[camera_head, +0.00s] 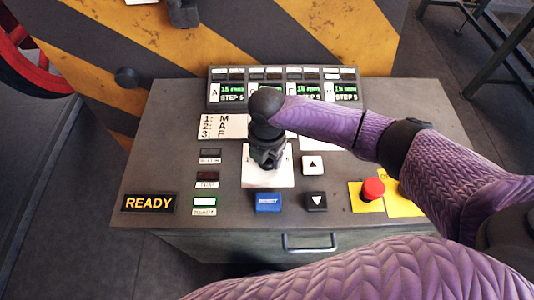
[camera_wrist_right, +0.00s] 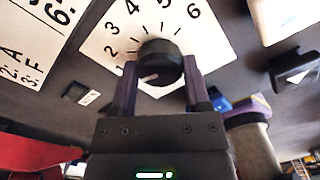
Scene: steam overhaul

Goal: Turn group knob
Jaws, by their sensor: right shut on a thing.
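The group knob (camera_wrist_right: 160,62) is a round black knob on a white dial plate with numbers, seen in the right wrist view. My right gripper (camera_wrist_right: 158,82) has its two fingers on either side of the knob and is shut on it. In the head view my right gripper (camera_head: 267,160) points down over the white dial plate (camera_head: 256,181) and hides the knob. A light pointer mark shows on the knob's near side in the wrist view. My left gripper is in neither view.
On the console (camera_head: 170,130) are the display panel (camera_head: 285,87), a blue RESET button (camera_head: 268,202), white up (camera_head: 312,165) and black down (camera_head: 316,201) buttons, a red emergency button (camera_head: 373,188) and a READY sign (camera_head: 148,203). A drawer handle (camera_head: 311,243) is at the front.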

